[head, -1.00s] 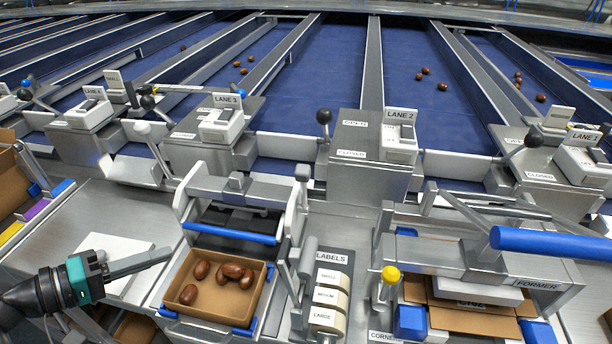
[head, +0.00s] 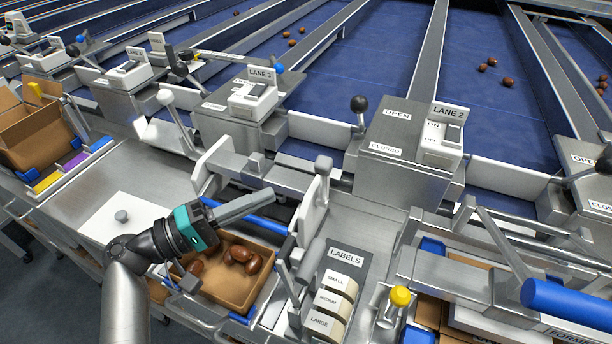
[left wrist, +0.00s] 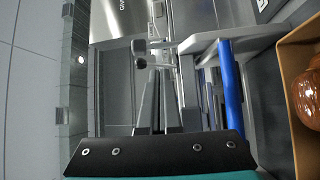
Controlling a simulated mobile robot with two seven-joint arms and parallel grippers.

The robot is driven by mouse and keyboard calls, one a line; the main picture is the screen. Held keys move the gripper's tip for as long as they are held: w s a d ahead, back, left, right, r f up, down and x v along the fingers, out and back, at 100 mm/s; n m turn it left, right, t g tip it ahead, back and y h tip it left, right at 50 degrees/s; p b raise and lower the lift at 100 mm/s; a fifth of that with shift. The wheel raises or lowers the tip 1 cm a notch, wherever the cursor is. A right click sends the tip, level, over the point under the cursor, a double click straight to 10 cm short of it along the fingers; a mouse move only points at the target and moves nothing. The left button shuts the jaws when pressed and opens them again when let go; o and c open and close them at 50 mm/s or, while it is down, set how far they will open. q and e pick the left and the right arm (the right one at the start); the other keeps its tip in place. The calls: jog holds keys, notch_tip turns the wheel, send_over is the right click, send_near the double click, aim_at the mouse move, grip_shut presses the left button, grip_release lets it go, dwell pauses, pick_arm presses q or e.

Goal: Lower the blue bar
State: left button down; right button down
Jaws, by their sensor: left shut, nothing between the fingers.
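The blue bar (head: 264,224) spans the front of the grey press frame, just above the back edge of an open cardboard box (head: 239,295). In the left wrist view the blue bar (left wrist: 231,85) runs lengthwise, right of my fingers. My left gripper (head: 268,195) is shut and empty. In the head view its fingers reach over the bar's left part and hide some of it; I cannot tell whether they touch it. Several brown dates (head: 238,254) lie in the box. My right gripper is not in view.
A second, thicker blue handle (head: 570,304) belongs to the former at the right. A label dispenser (head: 335,290) and a yellow-topped knob (head: 400,296) stand right of the box. White-knobbed levers (head: 323,165) rise near the frame. A white sheet (head: 110,222) lies on the left counter.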

aim_at(312, 190)
pick_arm(q)
jog(key=x, duration=1)
jog(key=shift+p, duration=0.3)
jog(key=shift+s, duration=0.15)
